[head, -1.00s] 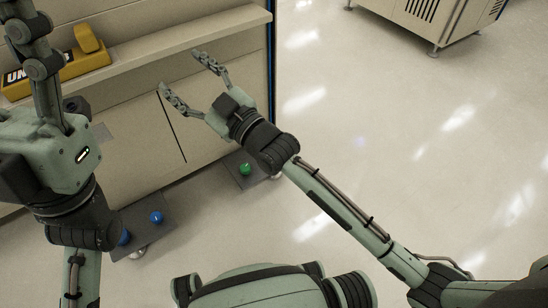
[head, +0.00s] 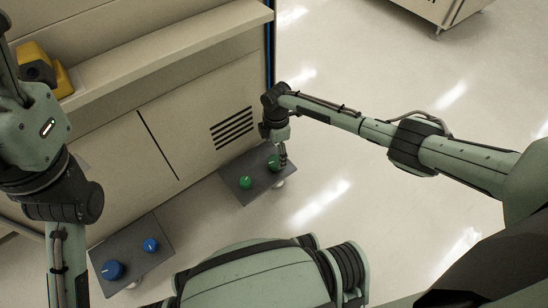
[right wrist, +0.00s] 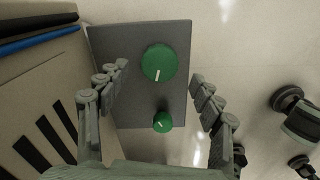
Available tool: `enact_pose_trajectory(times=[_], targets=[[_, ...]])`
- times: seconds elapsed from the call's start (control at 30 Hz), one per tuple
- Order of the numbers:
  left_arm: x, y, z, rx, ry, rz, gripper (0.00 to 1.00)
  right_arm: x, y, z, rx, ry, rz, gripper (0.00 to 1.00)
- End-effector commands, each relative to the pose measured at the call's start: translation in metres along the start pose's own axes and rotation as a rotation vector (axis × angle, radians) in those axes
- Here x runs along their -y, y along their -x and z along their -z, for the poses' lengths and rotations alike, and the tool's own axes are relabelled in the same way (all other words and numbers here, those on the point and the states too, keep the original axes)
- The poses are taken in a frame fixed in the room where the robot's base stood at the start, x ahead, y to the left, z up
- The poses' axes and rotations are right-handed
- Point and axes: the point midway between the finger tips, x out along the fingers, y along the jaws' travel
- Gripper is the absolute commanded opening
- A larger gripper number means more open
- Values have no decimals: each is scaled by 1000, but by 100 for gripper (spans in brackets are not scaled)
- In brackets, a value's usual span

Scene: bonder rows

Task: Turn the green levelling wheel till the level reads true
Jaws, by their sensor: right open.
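A dark grey plate (head: 241,194) low by the cabinet carries two green wheels. The large wheel (head: 273,162) is partly hidden by my right gripper (head: 282,158); the small wheel (head: 246,182) is in clear view. In the right wrist view, the large green wheel (right wrist: 159,62) has a white mark near its lower edge, and the small green wheel (right wrist: 163,122) lies below it. My right gripper is open and points down, its fingers either side of the large wheel, with gaps showing. My left gripper (head: 10,60) is at the left edge, its fingertips cut off. No level reading is visible.
A second grey plate (head: 132,246) with a large blue wheel (head: 113,270) and a small blue wheel (head: 151,245) is at lower left. The cabinet (head: 190,130) with its vent slots stands behind. A yellow object (head: 62,82) sits on its ledge.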

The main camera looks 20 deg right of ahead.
Motion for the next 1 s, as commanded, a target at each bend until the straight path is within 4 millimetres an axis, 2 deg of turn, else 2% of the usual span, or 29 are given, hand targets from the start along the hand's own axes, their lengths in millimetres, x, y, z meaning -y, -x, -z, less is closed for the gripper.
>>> enact_pose_trajectory(times=[0.03,0.1,0.3,0.67,1.0], targets=[[-1,4,-1,-9,-3,-12,53,0,-15,0,0,0,1,66],[-2,3,-2,-19,-7,-26,53,0,-26,0,1,0,1,66],[-4,0,-2,-39,-16,-55,53,-1,-49,0,0,-2,-2,66],[-4,-4,-2,-43,-19,-65,53,-1,-54,0,-1,-1,-3,66],[-4,-4,-3,-43,-20,-65,53,-1,-54,0,-1,-1,-3,26]])
